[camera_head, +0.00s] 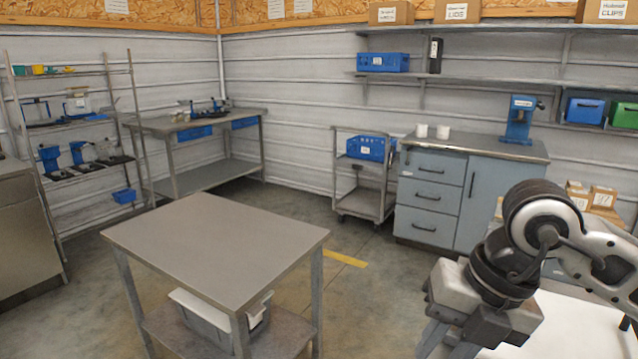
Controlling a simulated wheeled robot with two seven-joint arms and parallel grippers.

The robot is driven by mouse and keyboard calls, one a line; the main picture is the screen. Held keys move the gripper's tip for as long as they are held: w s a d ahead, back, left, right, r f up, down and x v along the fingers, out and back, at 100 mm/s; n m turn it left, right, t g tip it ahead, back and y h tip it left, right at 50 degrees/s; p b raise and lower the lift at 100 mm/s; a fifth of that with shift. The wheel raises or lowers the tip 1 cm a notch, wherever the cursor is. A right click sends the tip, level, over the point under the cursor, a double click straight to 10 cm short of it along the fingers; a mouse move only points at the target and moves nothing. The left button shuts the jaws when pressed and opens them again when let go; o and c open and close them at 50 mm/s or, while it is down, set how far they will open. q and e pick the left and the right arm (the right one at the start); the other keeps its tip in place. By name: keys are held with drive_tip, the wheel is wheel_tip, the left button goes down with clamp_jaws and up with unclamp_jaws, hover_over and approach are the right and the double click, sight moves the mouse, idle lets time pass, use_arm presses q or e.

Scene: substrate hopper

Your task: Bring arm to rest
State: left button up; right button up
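My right arm comes in from the right edge, bent, with its dark round joints in front of the cabinet and a white surface (570,325). Its lower end, where my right gripper (445,338) seems to be, points down near the bottom edge. The fingertips are cut off or not clear, so I cannot tell open from shut, and no held object shows. My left arm and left gripper are not in view.
A bare grey table (215,240) stands front left, with a grey bin (215,315) on its lower shelf. Small boxes (602,197) sit behind my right arm. A blue-grey cabinet (430,195), a cart (362,200) and a workbench (205,180) line the back. Open floor lies between.

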drive_tip(key=s+a+r+g+y, duration=0.2)
drive_tip(key=s+a+y, duration=0.2)
drive_tip(key=a+y, duration=0.4)
drive_tip(key=s+a+r+g+y, duration=0.2)
drive_tip(key=s+a+y, duration=0.1)
drive_tip(key=a+y, duration=0.5)
drive_tip(key=w+d+m+t+y, duration=0.25)
drive_tip(key=w+m+t, duration=0.35)
drive_tip(key=m+t, duration=0.65)
drive_tip(key=w+d+f+m+t+h, duration=0.3)
drive_tip(key=d+f+m+t+h, duration=0.45)
drive_tip(key=f+m+h, duration=0.4)
drive_tip(key=s+d+f+m+g+h, duration=0.2)
drive_tip(key=s+f, duration=0.4)
drive_tip(key=f, duration=0.4)
drive_tip(key=s+d+f+m+g+h, duration=0.3)
drive_tip(key=s+f+m+g+h, duration=0.2)
drive_tip(key=f, duration=0.6)
drive_tip(key=shift+s+d, duration=0.2)
drive_tip(key=shift+s, duration=0.25)
